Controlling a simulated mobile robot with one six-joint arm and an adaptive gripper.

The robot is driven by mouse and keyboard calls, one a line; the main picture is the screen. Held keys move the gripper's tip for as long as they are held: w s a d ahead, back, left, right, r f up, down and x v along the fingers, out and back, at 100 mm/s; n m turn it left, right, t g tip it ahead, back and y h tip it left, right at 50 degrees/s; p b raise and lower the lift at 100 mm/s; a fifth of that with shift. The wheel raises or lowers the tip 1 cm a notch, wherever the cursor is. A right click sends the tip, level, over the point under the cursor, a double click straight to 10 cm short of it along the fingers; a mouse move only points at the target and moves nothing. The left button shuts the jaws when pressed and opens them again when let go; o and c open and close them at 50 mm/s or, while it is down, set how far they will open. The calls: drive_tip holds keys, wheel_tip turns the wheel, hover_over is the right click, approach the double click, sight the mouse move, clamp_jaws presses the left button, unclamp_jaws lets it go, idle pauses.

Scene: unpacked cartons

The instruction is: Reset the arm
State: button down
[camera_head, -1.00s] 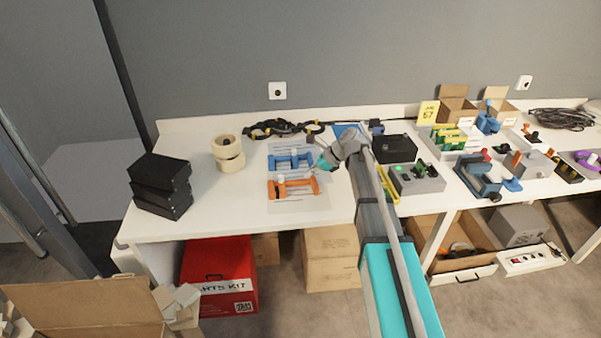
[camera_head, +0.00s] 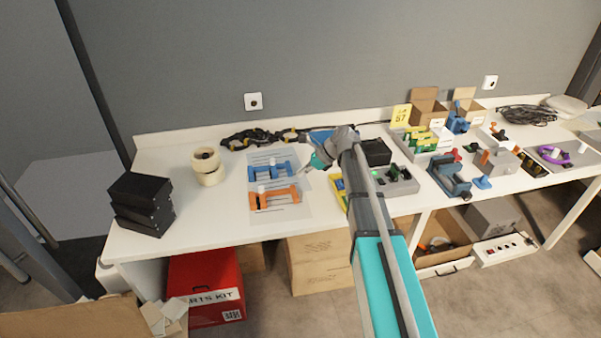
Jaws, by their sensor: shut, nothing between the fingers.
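My arm reaches up from the bottom of the head view over the white table (camera_head: 235,228). My gripper (camera_head: 306,172) is at its far end, small and partly turned away behind the wrist. It is shut and empty, just right of a blue part (camera_head: 268,172) and an orange part (camera_head: 273,198) that lie on a clear sheet. It appears above the table; whether it touches anything cannot be told. My wrist and forearm hide part of the table behind them.
Black boxes (camera_head: 143,204) and tape rolls (camera_head: 208,167) stand at the left. Grey and black boxes (camera_head: 398,181) sit close right of my arm, with blue clamps (camera_head: 449,180) beyond. A red kit box (camera_head: 203,285) and cartons (camera_head: 318,262) are under the table.

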idle(0.3)
drive_tip(key=s+d+r+n+h+p, duration=0.1)
drive_tip(key=s+d+n+h+p, duration=0.2)
drive_tip(key=s+n, duration=0.3)
drive_tip(key=s+d+r+n+h+p, duration=0.1)
drive_tip(key=s+d+n+h+p, duration=0.2)
drive_tip(key=s+n, duration=0.4)
drive_tip(key=s+d+r+n+g+h+p, duration=0.1)
drive_tip(key=s+d+n+h+p, duration=0.2)
drive_tip(key=s, duration=0.9)
drive_tip(key=n, duration=0.3)
drive_tip(key=shift+s+d+r, duration=0.15)
drive_tip(key=shift+s+r, duration=0.05)
drive_tip(key=shift+r, duration=0.1)
